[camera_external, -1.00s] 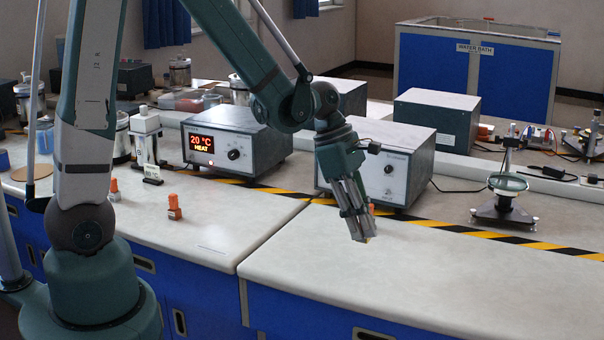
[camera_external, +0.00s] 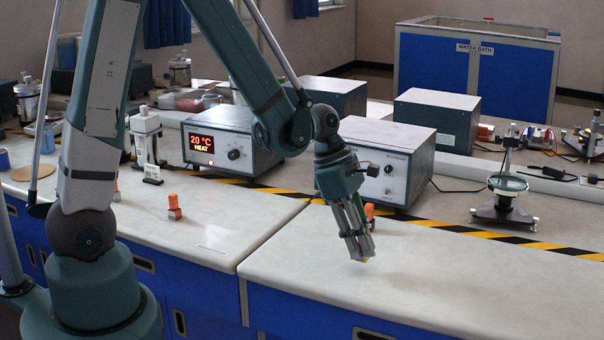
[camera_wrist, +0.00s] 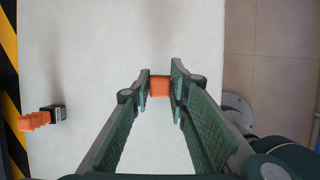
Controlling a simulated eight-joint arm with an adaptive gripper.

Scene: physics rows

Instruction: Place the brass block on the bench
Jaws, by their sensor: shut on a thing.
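My gripper (camera_external: 361,255) points down over the right part of the pale bench top (camera_external: 470,290). Its fingers are shut on a small orange-gold block, which I take for the brass block (camera_wrist: 159,87), between the fingertips in the wrist view. In the external view only a small yellowish bit of the block (camera_external: 366,261) shows at the fingertips; the fingers hide the rest. The block is close to the bench surface, but I cannot tell whether it touches it.
An orange piece with a dark base (camera_wrist: 40,117) lies left of my gripper in the wrist view. Another orange piece (camera_external: 174,208) stands on the left bench part. A grey instrument box (camera_external: 385,160) stands behind my gripper. The bench in front is clear.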

